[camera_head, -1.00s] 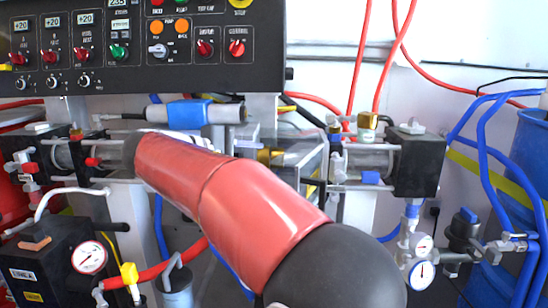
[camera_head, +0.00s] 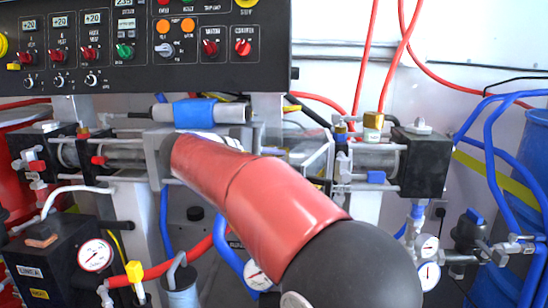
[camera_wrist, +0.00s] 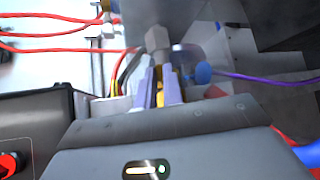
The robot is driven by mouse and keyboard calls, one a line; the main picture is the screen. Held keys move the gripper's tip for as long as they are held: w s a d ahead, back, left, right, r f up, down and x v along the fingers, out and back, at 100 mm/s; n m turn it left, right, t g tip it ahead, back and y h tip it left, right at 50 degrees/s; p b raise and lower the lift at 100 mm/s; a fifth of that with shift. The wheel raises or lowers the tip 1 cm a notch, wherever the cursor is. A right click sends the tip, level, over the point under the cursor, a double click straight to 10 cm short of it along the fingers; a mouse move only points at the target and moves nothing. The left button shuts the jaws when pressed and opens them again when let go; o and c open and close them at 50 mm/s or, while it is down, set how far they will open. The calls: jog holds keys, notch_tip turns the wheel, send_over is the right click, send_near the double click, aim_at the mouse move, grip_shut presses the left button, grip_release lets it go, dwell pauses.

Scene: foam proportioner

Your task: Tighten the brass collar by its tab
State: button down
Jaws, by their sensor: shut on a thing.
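In the wrist view, my gripper (camera_wrist: 160,88) has its two pale purple fingers close together with a narrow yellow brass piece (camera_wrist: 159,74) between them. This piece appears to be the collar's tab. A grey metal fitting (camera_wrist: 157,40) stands just beyond the fingertips. The collar's full outline cannot be made out there. In the head view, my red arm covers the middle of the machine and hides my gripper and the collar.
A black control panel (camera_head: 140,75) hangs at the upper left. A blue-banded cylinder (camera_head: 195,112) lies behind my arm. A black block (camera_head: 420,162) and pressure gauges (camera_head: 428,272) are at right. Blue and red hoses run around. A blue barrel (camera_head: 535,150) stands far right.

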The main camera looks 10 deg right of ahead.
jog(key=shift+f, duration=0.1)
jog(key=shift+f+m+t+h+b, duration=0.65)
jog(key=shift+f+m+h+b, duration=0.85)
jog(key=shift+b, duration=1.85)
jog(key=shift+f+m+t+h+b, duration=0.65)
jog(key=shift+f+m+h+b, duration=0.8)
jog(key=shift+b, duration=1.85)
jog(key=shift+r+m+y, duration=0.2)
jog(key=shift+m+y, duration=0.05)
jog(key=c, duration=1.5)
grip_release()
jog(key=v, duration=0.7)
jog(key=shift+a+f, duration=0.15)
jog(key=shift+a, duration=0.2)
jog(key=shift+s, duration=0.1)
